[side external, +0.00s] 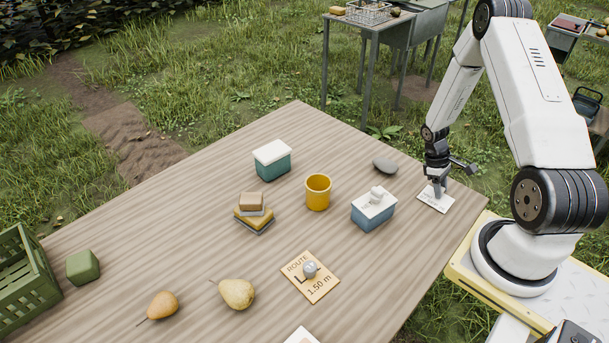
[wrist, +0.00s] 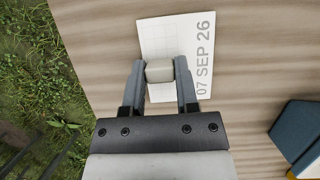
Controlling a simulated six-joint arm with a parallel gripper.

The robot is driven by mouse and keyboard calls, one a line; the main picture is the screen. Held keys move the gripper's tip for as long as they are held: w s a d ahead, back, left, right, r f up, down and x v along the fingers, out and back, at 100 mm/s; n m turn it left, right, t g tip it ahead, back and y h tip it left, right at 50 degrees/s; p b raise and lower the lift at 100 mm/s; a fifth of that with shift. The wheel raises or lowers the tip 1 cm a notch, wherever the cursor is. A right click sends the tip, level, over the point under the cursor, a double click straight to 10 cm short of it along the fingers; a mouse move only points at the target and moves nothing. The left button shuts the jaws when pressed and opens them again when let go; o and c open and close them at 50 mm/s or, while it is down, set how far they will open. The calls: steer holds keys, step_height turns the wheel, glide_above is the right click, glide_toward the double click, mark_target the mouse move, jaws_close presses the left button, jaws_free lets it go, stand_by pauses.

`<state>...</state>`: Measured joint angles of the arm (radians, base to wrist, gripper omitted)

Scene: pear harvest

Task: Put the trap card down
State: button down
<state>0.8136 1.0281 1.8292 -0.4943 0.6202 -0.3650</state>
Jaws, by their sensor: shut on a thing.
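The trap card (side external: 435,204) is a white card near the table's right edge. In the wrist view the card (wrist: 155,32) shows a faint grid and the printed date "07 SEP 26". A pale block-like grip piece (wrist: 160,72) stands on the card. My gripper (side external: 438,186) points down over the card and is shut on that piece, with one finger on each side in the wrist view (wrist: 160,78). The card looks flat and at or very close to the table top; I cannot tell whether it touches.
On the wooden table (side external: 200,200), a grey stone (side external: 385,166) and a blue box with white lid (side external: 373,210) are nearest. A yellow cup (side external: 318,192), a route card (side external: 310,278) and pears (side external: 237,293) lie farther left. The table edge runs close beside the card.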

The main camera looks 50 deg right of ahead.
steer(key=shift+f, duration=0.15)
steer(key=shift+c, duration=1.8)
jaws_free()
steer(key=shift+r, duration=0.2)
steer(key=v, duration=1.2)
